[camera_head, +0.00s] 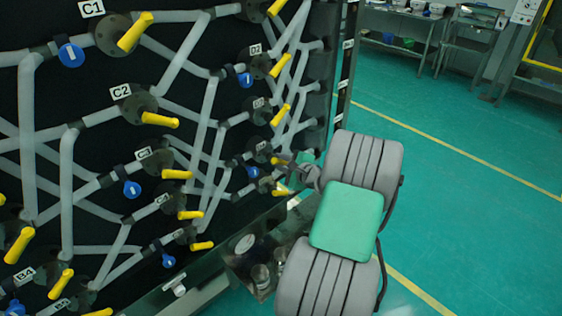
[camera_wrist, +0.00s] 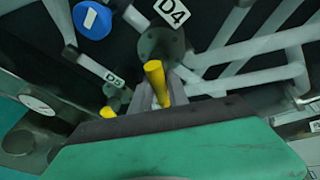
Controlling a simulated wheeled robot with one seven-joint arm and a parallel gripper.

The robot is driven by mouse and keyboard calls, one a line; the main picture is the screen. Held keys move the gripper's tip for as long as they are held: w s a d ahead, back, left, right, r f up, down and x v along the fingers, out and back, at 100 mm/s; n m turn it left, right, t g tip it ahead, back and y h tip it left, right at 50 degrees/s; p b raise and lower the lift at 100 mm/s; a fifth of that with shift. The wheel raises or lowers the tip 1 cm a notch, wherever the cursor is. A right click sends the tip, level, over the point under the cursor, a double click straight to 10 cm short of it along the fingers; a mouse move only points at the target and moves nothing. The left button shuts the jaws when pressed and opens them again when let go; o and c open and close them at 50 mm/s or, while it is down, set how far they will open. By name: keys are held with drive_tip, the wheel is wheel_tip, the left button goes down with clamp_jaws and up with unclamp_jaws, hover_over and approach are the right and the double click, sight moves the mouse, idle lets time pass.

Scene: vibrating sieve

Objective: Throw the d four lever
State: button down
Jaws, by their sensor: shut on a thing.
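The D4 lever is a yellow handle (camera_wrist: 155,77) on a dark round valve, under the D4 label (camera_wrist: 172,12) in the wrist view. In the head view its yellow end (camera_head: 277,161) shows at the panel's right side, partly covered by my gripper (camera_head: 288,166). In the wrist view my gripper (camera_wrist: 160,95) has its grey fingers on both sides of the handle, shut on it. The handle's lower end is between the fingers.
Another yellow lever (camera_wrist: 107,112) is close by at lower left in the wrist view. Several pipes and yellow levers, such as C2 (camera_head: 160,120), cover the panel. A gauge box (camera_head: 246,245) sits below my gripper. The green floor (camera_head: 470,200) at right is clear.

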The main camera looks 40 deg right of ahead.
drive_tip(key=shift+a+f, duration=0.35)
drive_tip(key=shift+a, duration=0.1)
drive_tip(key=c, duration=1.3)
unclamp_jaws()
drive_tip(key=shift+w+r, duration=0.1)
drive_tip(key=shift+r, duration=0.2)
drive_tip(key=shift+d, duration=0.2)
drive_tip(key=v, duration=0.8)
drive_tip(key=shift+b, duration=0.3)
